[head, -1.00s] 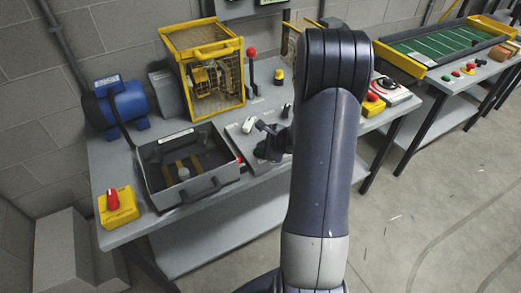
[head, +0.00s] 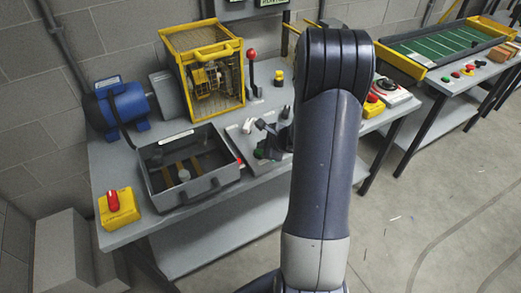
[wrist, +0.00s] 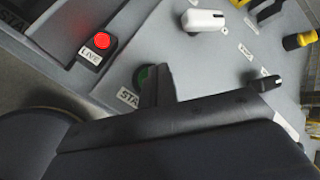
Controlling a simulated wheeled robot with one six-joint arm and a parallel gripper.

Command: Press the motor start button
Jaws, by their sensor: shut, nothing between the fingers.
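The green start button (wrist: 143,76) sits on the grey panel in the wrist view, beside a label that reads "STA" before my gripper cuts it off. My gripper (wrist: 158,84) is shut and empty, with its tip right next to the button and hiding part of it. I cannot tell whether the tip touches the button. In the head view my gripper (head: 265,150) is low over the panel, partly behind my arm.
In the head view an open grey box (head: 215,184) stands left of the panel, and a yellow cage (head: 238,85) stands behind.

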